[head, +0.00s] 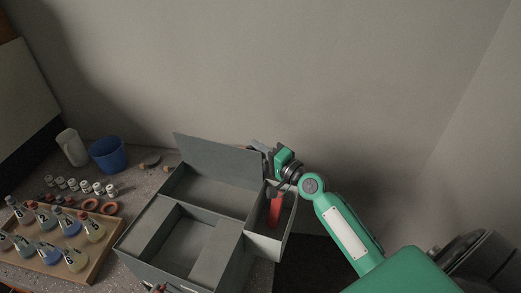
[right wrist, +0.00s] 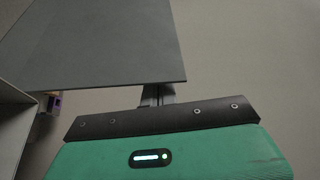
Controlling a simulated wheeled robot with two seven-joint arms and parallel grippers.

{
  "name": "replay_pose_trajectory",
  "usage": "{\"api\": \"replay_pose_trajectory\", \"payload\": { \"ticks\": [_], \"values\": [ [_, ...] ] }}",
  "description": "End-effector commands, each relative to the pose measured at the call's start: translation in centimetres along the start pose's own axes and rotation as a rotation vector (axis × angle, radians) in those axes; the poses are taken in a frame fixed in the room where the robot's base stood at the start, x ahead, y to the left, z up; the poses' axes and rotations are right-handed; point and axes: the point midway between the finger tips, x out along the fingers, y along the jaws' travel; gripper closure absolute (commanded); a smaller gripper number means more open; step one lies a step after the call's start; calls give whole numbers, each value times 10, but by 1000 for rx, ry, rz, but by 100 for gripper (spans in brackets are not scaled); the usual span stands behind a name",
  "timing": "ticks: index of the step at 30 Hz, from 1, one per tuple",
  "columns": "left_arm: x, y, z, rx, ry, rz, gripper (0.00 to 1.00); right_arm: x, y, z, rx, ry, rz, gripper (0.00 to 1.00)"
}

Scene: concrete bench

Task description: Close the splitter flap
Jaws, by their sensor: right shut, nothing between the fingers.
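The splitter is a grey box (head: 186,212) with several compartments on the bench. Its flap (head: 218,160) is a flat grey panel that stands raised and tilted at the box's back edge. The flap also fills the upper left of the right wrist view (right wrist: 100,45). My right gripper (head: 263,149) is shut and empty beside the flap's right edge, above the box's back right corner. In the right wrist view its fingers (right wrist: 154,94) show just under the flap's lower edge, with their tips hidden by it. I cannot tell whether they touch. My left gripper is not in view.
A red object (head: 276,208) stands in the box's right compartment. Left of the box are a wooden tray (head: 98,266) with several flasks, small white-capped jars (head: 86,186), red rings (head: 90,204), a blue cup (head: 108,154) and a white cup (head: 72,147). A plain wall is behind.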

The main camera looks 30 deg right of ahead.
Motion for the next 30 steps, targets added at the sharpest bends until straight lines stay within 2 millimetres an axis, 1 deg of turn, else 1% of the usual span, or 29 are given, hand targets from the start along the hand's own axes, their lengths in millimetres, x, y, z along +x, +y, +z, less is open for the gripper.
{"api": "replay_pose_trajectory", "payload": {
  "ticks": [1,9,15,22,30],
  "values": [
    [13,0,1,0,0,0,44,-2,6,6,-26,-3,-11,100],
    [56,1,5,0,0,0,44,-13,0,29,-212,-3,-91,100],
    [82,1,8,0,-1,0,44,-20,-3,46,-346,-2,-149,100],
    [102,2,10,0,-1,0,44,-26,-5,60,-459,-1,-197,100],
    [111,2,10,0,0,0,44,-29,-8,67,-518,-1,-223,100]
  ]
}}
